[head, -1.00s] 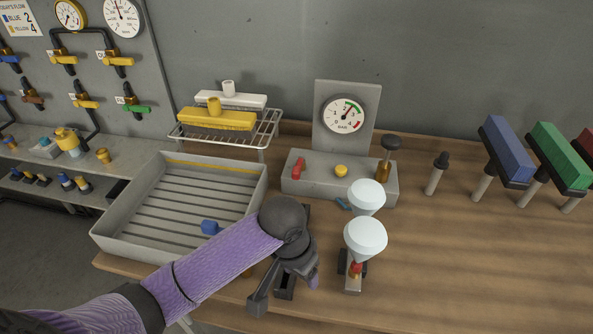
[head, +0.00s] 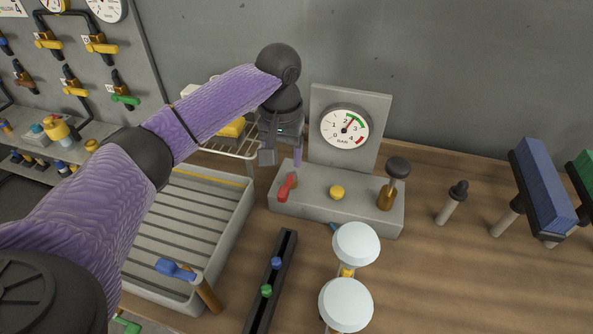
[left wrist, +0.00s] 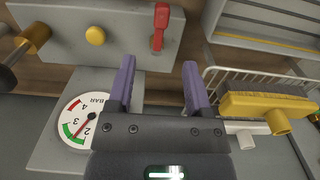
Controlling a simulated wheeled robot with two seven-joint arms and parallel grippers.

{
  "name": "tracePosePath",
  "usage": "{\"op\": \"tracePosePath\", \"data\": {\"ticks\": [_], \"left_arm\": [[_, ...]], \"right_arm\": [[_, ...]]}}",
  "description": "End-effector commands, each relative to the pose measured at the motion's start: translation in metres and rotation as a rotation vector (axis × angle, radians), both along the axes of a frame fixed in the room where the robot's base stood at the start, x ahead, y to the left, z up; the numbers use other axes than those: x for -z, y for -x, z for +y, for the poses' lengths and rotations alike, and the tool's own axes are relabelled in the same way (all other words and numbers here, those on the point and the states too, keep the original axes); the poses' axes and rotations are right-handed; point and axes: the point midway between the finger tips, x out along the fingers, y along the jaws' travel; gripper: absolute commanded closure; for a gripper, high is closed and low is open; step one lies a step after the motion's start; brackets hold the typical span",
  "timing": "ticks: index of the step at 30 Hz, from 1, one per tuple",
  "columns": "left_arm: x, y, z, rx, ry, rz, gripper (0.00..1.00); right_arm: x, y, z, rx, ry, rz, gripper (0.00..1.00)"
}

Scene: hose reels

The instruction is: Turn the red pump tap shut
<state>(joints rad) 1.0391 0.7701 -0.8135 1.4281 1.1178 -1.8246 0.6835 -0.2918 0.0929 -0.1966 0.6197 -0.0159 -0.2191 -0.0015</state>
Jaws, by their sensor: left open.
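The red pump tap (head: 285,187) is a small red lever on the left of the grey pump block (head: 320,212). In the left wrist view the red tap (left wrist: 161,25) stands beyond the fingertips, nearly in line with the gap between them. My left gripper (head: 283,158) is open and empty, pointing down just behind and above the tap, apart from it. Its two purple fingers (left wrist: 160,70) show spread in the left wrist view. A round gauge (head: 345,128) stands behind the block, its needle between 2 and 3. My right gripper is not in view.
A yellow knob (head: 337,192) and a dark-topped brass plunger (head: 392,182) sit on the same block. A wire rack with a yellow brush (left wrist: 268,106) is close to my left gripper. A grey tray (head: 247,207) lies left; two pale discs (head: 356,245) stand in front.

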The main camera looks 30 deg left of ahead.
Motion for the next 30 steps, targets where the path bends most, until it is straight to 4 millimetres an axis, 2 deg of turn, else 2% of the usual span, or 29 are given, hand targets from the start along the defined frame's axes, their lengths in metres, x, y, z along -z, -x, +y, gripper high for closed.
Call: {"op": "tracePosePath", "data": {"ticks": [6, 12, 16, 23, 30], "left_arm": [[0.051, 0.001, 0.0, 0.0, -0.003, 0.006, 0.35], [0.089, 0.001, 0.0, 0.001, -0.002, 0.004, 0.35], [0.097, 0.001, 0.0, 0.002, -0.002, 0.0, 0.35], [0.097, 0.001, 0.0, 0.002, -0.002, 0.0, 0.35], [0.097, 0.001, 0.0, 0.002, -0.002, 0.0, 0.86]], "right_arm": [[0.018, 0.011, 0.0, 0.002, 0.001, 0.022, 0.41], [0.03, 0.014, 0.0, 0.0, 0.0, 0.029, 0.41], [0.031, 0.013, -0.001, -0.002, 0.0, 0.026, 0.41], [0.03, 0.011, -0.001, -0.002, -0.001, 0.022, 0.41], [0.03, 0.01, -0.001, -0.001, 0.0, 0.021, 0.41]]}}
